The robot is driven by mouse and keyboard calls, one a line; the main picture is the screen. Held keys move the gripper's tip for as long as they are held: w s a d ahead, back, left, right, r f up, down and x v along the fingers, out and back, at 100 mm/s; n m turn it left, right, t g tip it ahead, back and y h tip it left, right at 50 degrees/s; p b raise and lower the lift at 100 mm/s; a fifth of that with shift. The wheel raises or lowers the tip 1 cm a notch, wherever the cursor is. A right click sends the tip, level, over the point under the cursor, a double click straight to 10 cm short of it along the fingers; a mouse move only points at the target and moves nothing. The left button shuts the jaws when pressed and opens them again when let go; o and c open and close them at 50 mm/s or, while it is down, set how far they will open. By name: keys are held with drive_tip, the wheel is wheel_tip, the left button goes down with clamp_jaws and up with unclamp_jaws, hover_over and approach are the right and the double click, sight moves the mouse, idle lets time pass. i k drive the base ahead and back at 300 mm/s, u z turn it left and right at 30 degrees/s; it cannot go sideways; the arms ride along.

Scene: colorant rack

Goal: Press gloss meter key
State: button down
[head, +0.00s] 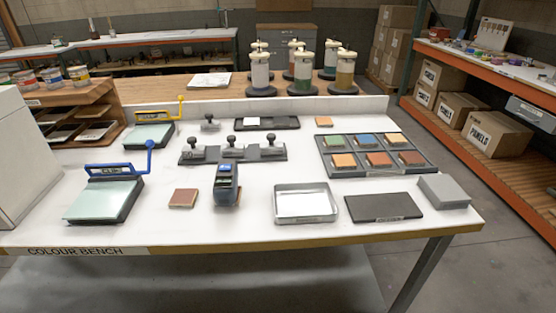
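A dark handheld device with a blue top and a small display, which looks like the gloss meter (227,187), stands upright on the white bench (250,226) near its front middle. Its key is too small to make out. A reddish-brown square panel (183,198) lies on the bench just left of the meter, apart from it. My gripper is not in view.
A silver tray (305,219) and a dark flat mat (384,220) lie right of the meter. A rack of black-knobbed blocks (233,156) sits close behind it. A blue-handled plate (103,198) is at left, a colour-sample tray (328,168) at right. Bare bench lies before the meter.

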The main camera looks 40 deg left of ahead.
sight(224, 168)
drive_tip(key=z, duration=0.05)
drive_tip(key=k, duration=1.2)
drive_tip(key=u, duration=1.05)
drive_tip(key=i, duration=1)
